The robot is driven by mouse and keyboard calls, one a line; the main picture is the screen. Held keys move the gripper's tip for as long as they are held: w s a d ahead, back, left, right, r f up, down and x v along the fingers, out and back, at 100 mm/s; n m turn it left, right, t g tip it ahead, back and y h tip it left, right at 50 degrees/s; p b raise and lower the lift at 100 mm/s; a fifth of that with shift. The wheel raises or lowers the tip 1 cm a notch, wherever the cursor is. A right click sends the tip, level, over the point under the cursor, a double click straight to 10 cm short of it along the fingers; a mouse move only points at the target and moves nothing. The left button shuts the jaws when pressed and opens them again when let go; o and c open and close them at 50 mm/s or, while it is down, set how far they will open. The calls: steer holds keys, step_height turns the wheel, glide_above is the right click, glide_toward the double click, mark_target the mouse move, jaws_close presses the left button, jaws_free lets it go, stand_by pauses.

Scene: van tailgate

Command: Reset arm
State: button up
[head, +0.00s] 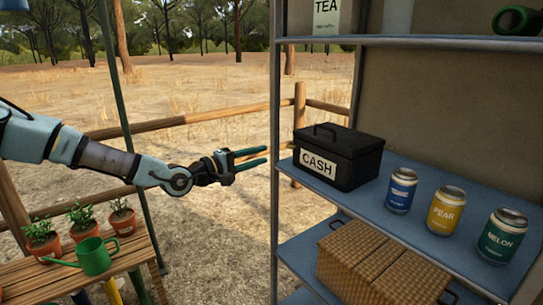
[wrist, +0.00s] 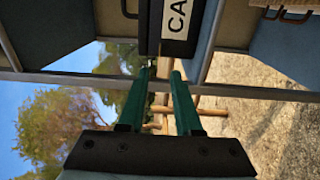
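My gripper (head: 266,157) is at the end of my arm, which reaches in from the left in the head view. Its two green fingers point right towards the shelf unit and stand apart with nothing between them. In the wrist view my gripper (wrist: 160,72) also shows open and empty, with a gap between the fingertips. The black cash box (head: 345,165) lies beyond the fingertips on the middle shelf. It also shows at the top of the wrist view (wrist: 153,22), apart from the fingers as far as I can tell.
The shelf unit (head: 275,110) stands at right. Its middle shelf holds blue (head: 401,190), yellow (head: 445,211) and green (head: 502,236) cans; a wicker basket (head: 365,262) sits below. A wooden table (head: 120,262) at lower left holds potted plants and a green watering can (head: 94,257). A wooden fence (head: 200,116) runs behind.

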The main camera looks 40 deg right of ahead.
steer(key=shift+a, duration=0.85)
steer(key=a+f+m+t+y+p, duration=0.1)
steer(key=a+f+m+y, duration=0.1)
steer(key=a+f+y, duration=0.6)
steer(key=w+a+f+t+y+p, duration=0.1)
steer(key=w+a+f+y, duration=0.1)
steer(key=a, duration=0.5)
steer(key=w+a+f+t+y, duration=0.1)
steer(key=w+a+f+y, duration=0.1)
steer(key=a, duration=0.5)
steer(key=a+r+y+p, duration=0.1)
steer(key=a+r+y, duration=0.35)
steer(key=a, duration=1.05)
steer(key=s+a+r+n+y+p, duration=0.1)
steer(key=s+a+r, duration=0.6)
steer(key=a, duration=0.3)
steer(key=shift+s+a+r+n, duration=0.3)
steer(key=shift+s+r, duration=0.05)
steer(key=shift+r, duration=0.05)
steer(key=shift+c, duration=0.3)
